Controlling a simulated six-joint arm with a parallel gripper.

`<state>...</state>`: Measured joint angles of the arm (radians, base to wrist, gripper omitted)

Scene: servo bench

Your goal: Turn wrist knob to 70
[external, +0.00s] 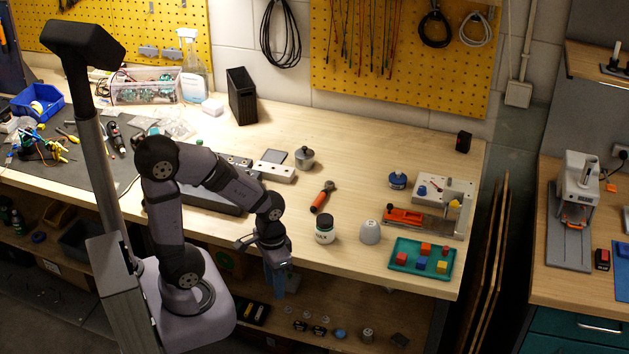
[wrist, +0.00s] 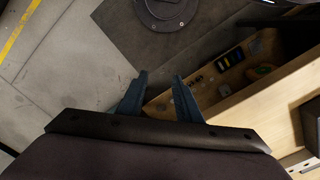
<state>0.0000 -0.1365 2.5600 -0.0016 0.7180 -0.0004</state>
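No knob is labelled clearly enough for me to tell which is the wrist knob. A pale panel (external: 457,188) at the right carries a small blue round part and a red-marked part. My gripper (external: 278,290) hangs pointing down, in front of the bench's front edge and away from these things. In the wrist view my gripper's blue fingers (wrist: 160,76) are apart with nothing between them.
Near the front edge of the bench (external: 350,265) stand a dark jar (external: 325,229), a grey cup (external: 370,232) and a green tray (external: 397,274) of coloured blocks.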

